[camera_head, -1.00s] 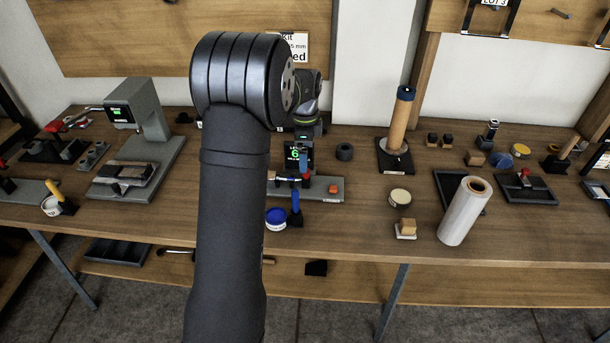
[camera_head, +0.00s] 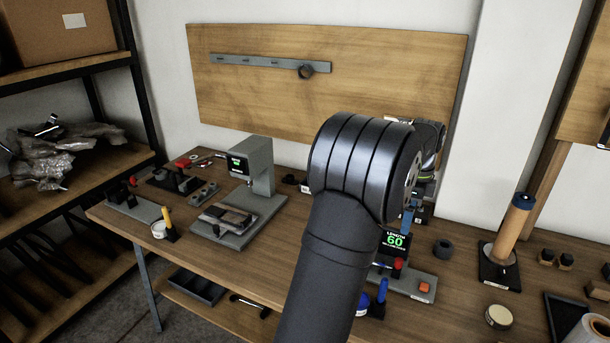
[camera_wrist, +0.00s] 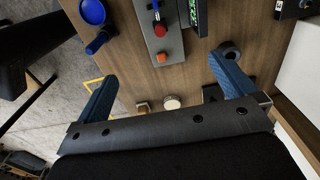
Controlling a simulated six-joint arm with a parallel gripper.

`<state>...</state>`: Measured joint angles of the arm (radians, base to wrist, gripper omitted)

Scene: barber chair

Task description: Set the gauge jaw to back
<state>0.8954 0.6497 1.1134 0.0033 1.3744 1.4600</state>
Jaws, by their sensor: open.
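The length gauge (camera_head: 425,285) is a grey base with a green "LENGTH 60" display (camera_head: 395,241), a red knob (camera_head: 398,264) and an orange button (camera_head: 424,287). It stands on the bench right of my arm, which hides part of it. In the wrist view the gauge base (camera_wrist: 170,42) shows at the top, with its red knob (camera_wrist: 159,29) and orange button (camera_wrist: 162,57). My gripper (camera_wrist: 166,92) is open and empty, its blue fingers wide apart, with the gauge beyond them. I cannot make out which part is the jaw or its setting.
A blue-handled tool (camera_head: 379,298) stands beside the gauge base. A grey press-like machine (camera_head: 257,165) stands left on the bench.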

